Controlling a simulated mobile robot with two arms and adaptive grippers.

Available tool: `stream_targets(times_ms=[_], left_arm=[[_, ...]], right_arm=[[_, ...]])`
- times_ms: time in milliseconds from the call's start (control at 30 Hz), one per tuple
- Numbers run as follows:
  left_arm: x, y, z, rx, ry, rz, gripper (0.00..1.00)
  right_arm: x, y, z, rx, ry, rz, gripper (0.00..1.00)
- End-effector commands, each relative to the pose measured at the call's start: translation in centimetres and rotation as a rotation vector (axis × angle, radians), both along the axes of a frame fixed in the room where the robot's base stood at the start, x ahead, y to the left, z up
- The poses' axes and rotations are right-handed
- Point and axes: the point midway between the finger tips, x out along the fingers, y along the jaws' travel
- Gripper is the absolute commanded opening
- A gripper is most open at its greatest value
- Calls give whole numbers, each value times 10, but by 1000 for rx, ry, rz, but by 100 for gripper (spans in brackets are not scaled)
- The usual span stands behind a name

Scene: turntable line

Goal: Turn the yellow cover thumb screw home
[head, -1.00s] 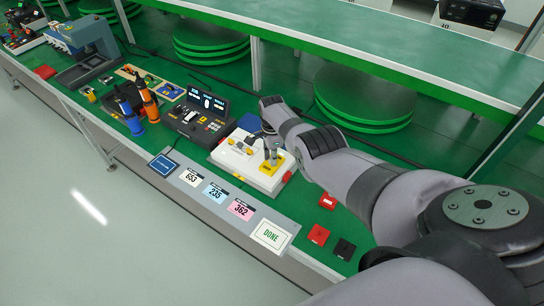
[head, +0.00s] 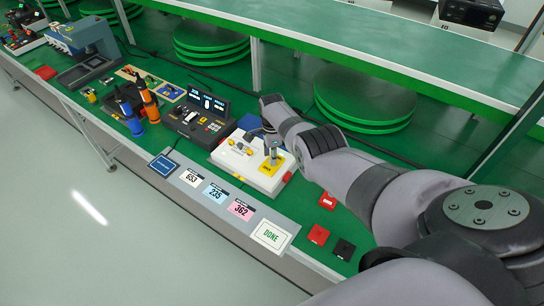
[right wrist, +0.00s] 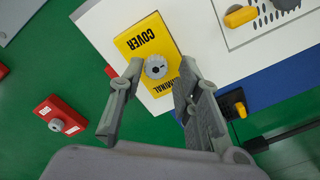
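The yellow cover (right wrist: 147,48) lies on a white panel box and reads "COVER" and "TERMINAL" in the right wrist view. Its grey round thumb screw (right wrist: 155,66) sits near the middle of the cover and has a dark centre. My right gripper (right wrist: 161,68) is open, with one finger on each side of the screw. The left fingertip is close to the screw and a gap shows at the right one. In the head view the cover (head: 271,167) is partly hidden under my right gripper (head: 272,154). My left gripper is not in view.
The white box (head: 228,157) also carries other yellow parts. A dark console (head: 200,118) with a display stands to its left. Number cards and a DONE plate (head: 271,235) lie along the front edge. Red blocks (head: 318,235) and a black block (head: 345,249) lie nearby.

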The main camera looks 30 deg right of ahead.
Motion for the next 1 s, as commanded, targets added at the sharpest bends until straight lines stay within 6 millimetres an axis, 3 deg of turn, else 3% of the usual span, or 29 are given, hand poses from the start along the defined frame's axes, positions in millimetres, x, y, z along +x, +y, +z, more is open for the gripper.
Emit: stream_targets(times_ms=[100, 567, 767, 1000], left_arm=[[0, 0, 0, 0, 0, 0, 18], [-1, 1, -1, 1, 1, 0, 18], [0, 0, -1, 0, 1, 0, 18], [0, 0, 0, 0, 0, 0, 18]], right_arm=[[-2, 1, -2, 2, 6, 0, 40], [-3, 2, 1, 4, 9, 1, 40], [-3, 2, 18, 3, 7, 1, 40], [-2, 1, 60, 3, 5, 1, 40]])
